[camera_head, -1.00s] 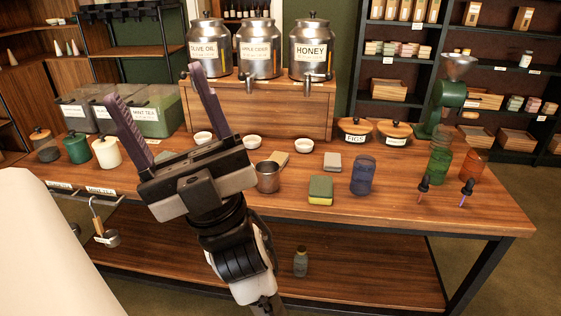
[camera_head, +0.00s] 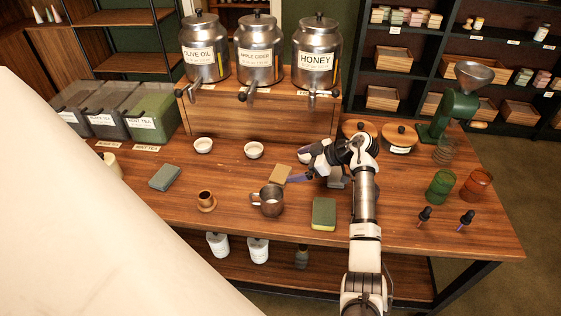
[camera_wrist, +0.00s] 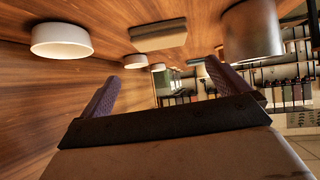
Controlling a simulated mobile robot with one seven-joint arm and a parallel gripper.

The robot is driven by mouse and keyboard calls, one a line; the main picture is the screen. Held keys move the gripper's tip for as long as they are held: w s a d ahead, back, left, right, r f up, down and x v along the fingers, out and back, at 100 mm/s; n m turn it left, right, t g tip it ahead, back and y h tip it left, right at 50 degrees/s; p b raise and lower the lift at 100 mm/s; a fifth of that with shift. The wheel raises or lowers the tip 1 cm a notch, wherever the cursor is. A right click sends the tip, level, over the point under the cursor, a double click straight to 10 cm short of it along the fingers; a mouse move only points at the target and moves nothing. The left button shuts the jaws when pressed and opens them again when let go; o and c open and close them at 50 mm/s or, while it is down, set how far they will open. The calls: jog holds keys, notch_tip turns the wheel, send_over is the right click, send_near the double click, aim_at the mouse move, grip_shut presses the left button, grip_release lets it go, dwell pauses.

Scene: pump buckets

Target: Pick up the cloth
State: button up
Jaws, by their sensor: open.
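In the wrist view the tan piece (camera_wrist: 158,36) lies ahead of my fingers, between the mug (camera_wrist: 252,35) and a white bowl (camera_wrist: 62,39). A flat grey-blue piece (camera_head: 164,177) lies farther left; I cannot tell whether it is also cloth. My gripper (camera_head: 298,168) is low over the table, just right of the tan piece, its fingers pointing left. In the wrist view the gripper (camera_wrist: 163,88) is open, with nothing between its purple fingers.
A green-and-yellow sponge (camera_head: 323,213) lies right of the mug, near my arm. White bowls (camera_head: 254,150) stand behind the tan piece, before the wooden dispenser stand (camera_head: 258,112). A small brown cup (camera_head: 206,200) stands left of the mug. Green (camera_head: 440,187) and orange (camera_head: 476,184) glasses stand right.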

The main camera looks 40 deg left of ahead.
aim_at(281, 173)
jog(key=shift+s+a+f+b, duration=0.1)
jog(key=shift+a+f+b, duration=0.1)
jog(key=shift+f+b, duration=0.4)
jog(key=shift+s+a+f+b, duration=0.15)
jog(key=shift+f+b, duration=0.2)
jog(key=shift+f, duration=0.3)
jog(key=b+x, duration=0.3)
jog(key=b, duration=0.1)
jog(key=shift+a+f+b, duration=0.1)
jog(key=shift+f+b, duration=0.15)
jog(key=shift+b, duration=0.05)
jog(key=shift+b+x, duration=0.9)
jog(key=shift+b, duration=0.05)
jog(key=shift+a+r, duration=0.1)
jog(key=shift+r, duration=0.1)
jog(key=shift+c, duration=0.3)
jog(key=c, duration=1)
